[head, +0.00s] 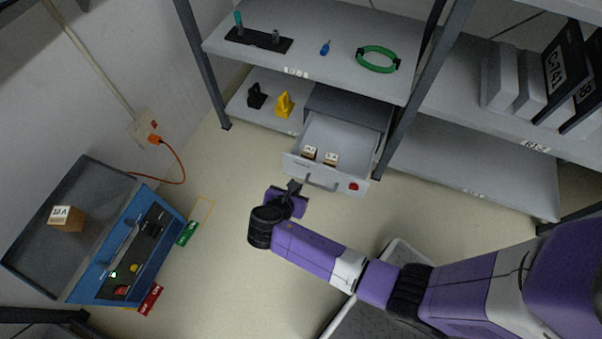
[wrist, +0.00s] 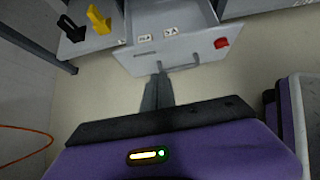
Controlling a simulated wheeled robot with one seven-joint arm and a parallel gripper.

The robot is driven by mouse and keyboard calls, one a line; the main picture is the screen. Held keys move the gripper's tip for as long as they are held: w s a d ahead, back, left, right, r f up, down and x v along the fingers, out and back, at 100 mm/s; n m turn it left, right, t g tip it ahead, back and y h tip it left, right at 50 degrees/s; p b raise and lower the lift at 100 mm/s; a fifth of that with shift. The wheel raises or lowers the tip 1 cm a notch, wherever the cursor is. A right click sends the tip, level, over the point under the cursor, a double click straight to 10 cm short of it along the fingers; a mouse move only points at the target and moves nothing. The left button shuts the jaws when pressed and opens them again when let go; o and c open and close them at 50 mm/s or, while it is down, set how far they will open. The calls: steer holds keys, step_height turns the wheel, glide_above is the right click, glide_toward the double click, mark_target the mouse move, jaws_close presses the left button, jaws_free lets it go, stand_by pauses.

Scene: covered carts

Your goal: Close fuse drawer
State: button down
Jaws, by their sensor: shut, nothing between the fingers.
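The fuse drawer (head: 343,142) is a light grey drawer pulled out from a dark grey housing (head: 350,106) on the lower shelf. Two small fuse blocks (head: 331,158) with white labelled tops lie inside near its front. Its front has a bar handle (head: 322,184) and a red spot (head: 354,187) at the right. The drawer front also shows in the wrist view (wrist: 172,55). My gripper (head: 294,186) is shut and empty, just left of the drawer's front.
A yellow part (head: 284,104) and a black part (head: 256,95) stand on the lower shelf left of the drawer. Floor (head: 215,260) between case and arm is clear.

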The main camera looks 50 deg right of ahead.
mark_target(312, 164)
steer(key=b+x, duration=0.1)
steer(key=x, duration=0.3)
steer(key=r+b+x, duration=0.1)
steer(key=b+x, duration=0.1)
steer(key=x, duration=0.2)
steer(key=d+b+x, duration=0.1)
steer(key=b+x, duration=0.1)
steer(key=x, duration=0.2)
steer(key=shift+w+d+r, duration=0.1)
steer(key=shift+w+r, duration=0.1)
steer(key=shift+r, duration=0.05)
steer(key=shift+w+d+r+b, duration=0.15)
steer(key=shift+d+b, duration=0.15)
steer(key=shift+d, duration=0.2)
steer(key=shift+w+d, duration=0.2)
steer(key=shift+d, duration=0.35)
steer(key=w+d+b, duration=0.1)
steer(key=w+d, duration=0.2)
steer(key=d, duration=0.6)
steer(key=w+d, duration=0.4)
steer(key=d, duration=0.6)
steer(key=shift+b, duration=0.4)
steer(key=shift+d, duration=0.25)
